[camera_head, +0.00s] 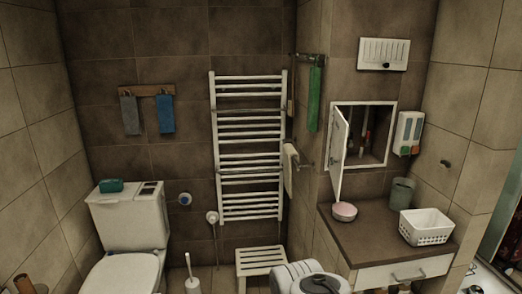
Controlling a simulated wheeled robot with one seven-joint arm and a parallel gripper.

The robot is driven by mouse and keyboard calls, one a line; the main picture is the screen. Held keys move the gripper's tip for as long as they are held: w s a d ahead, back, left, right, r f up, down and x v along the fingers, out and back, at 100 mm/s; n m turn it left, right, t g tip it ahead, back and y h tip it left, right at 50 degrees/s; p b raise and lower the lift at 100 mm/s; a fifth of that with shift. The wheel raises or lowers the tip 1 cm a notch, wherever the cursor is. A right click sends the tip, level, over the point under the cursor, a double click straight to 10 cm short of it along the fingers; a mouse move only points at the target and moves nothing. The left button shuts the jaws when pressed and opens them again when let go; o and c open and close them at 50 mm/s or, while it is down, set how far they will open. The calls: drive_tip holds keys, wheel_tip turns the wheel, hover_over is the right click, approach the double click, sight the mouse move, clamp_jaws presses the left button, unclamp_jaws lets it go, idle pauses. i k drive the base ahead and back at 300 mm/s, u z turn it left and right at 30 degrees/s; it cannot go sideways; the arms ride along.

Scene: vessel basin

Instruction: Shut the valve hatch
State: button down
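The valve hatch is a white door (339,150) on the wall recess at right. It stands open, swung out toward me from the left side of its white frame (376,104). Inside the dark recess (379,140) some pipes and valve parts show dimly. The door's lower corner is just above a pink round bowl (344,211) on the counter; I cannot tell if they touch. My gripper's fingers are not in view.
The brown counter (378,238) holds a white basket (426,227) and a grey-green bin (401,194). A white towel rail (250,150), a hanging towel (291,168) and green cloth (314,98) are left of the hatch. A white stool (261,257) and toilet (125,270) stand lower left.

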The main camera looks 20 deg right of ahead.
sight(340, 127)
drive_tip(key=u, duration=0.6)
drive_tip(key=i, duration=1.2)
